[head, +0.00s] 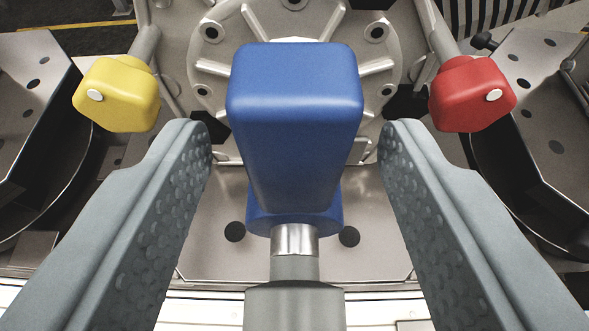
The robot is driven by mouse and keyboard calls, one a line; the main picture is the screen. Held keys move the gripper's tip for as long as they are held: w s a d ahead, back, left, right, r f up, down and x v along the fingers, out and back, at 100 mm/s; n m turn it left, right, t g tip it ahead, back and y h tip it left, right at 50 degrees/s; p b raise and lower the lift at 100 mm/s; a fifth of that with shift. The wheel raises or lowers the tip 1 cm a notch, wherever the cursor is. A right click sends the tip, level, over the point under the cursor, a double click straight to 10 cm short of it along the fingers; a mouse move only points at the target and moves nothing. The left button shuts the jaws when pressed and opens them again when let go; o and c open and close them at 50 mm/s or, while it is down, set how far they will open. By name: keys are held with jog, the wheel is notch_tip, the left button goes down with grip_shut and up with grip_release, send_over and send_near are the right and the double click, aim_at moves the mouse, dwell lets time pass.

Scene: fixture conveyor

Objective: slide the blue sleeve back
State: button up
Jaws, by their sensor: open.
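The blue sleeve (294,130) is a rounded block with a flared lower collar, in the middle of the head view. It sits on a shaft with a shiny metal ring (294,240) and a grey cylinder (294,305) below it in the picture. My gripper (295,145) is open, with one grey textured finger on each side of the sleeve. A gap shows between each finger and the sleeve, so neither appears to touch it. The sleeve hides part of the metal fixture behind it.
A yellow knob (118,95) on a lever is at the upper left, near my left finger. A red knob (472,94) on a lever is at the upper right, near my right finger. A round ribbed metal plate (210,70) lies behind the sleeve. Angled metal panels flank both sides.

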jog(key=v, duration=1.5)
jog(key=shift+s+r, duration=0.1)
jog(key=shift+s, duration=0.1)
jog(key=s+f+t, duration=0.2)
jog(key=s+f, duration=0.1)
jog(key=s, duration=1.2)
jog(key=s+f+t, duration=0.1)
jog(key=s+f, duration=0.2)
jog(key=s, duration=1.3)
jog(key=shift+t, duration=0.4)
jog(key=shift+d, duration=0.1)
